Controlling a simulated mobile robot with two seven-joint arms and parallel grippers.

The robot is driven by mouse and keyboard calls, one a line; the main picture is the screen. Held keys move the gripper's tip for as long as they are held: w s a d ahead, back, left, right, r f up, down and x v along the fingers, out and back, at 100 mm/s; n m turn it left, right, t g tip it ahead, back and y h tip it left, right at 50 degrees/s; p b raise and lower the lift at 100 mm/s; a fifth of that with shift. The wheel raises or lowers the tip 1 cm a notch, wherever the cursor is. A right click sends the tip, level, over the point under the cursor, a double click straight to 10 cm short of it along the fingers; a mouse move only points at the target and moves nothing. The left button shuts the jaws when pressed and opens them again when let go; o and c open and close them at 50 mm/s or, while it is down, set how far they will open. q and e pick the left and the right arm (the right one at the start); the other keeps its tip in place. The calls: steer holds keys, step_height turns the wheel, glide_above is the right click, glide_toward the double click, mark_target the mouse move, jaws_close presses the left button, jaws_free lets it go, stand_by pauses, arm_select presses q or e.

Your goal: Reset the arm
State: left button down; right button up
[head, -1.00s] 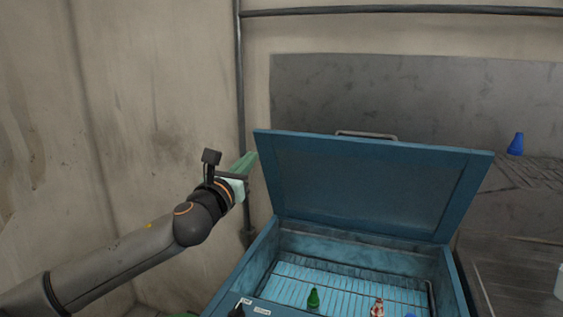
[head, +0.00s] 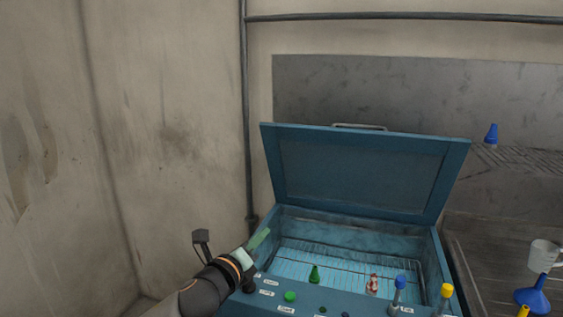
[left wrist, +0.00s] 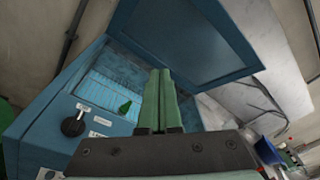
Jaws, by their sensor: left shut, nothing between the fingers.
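My left gripper (head: 260,238) is at the left side of the blue box (head: 354,228), near its front left corner in the picture. Its green fingers are shut with nothing between them; in the left wrist view the fingers (left wrist: 160,85) lie side by side, pointing toward the open box. The box's lid (head: 360,172) stands raised. Inside, on a wire rack, are a green bottle (head: 314,274) and a red and white item (head: 372,284). The green bottle also shows in the left wrist view (left wrist: 125,107). My right gripper is not in view.
The box's front panel has a green button (head: 290,296) and a dark knob (left wrist: 73,127). A white mug (head: 543,256) and blue funnel (head: 532,296) are farther right. A wall is left.

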arm_select(q)
steer(key=s+a+f+n+g+y, duration=0.1)
steer(key=s+f+n+g, duration=0.1)
steer(key=s+f+n, duration=0.75)
steer(key=s+a+f+n+g, duration=0.1)
steer(key=s+f+n, duration=0.4)
steer(key=f, duration=0.7)
steer(key=s+a+f+n+g+y, duration=0.1)
steer(key=s+a+f+n, duration=0.4)
steer(key=s, duration=0.5)
steer(key=s+a+f+n+g+y, duration=0.2)
steer(key=s+a+f+n, duration=0.3)
steer(key=s+f+n, duration=0.5)
steer(key=shift+s+y, duration=0.3)
steer(key=shift+s, duration=0.25)
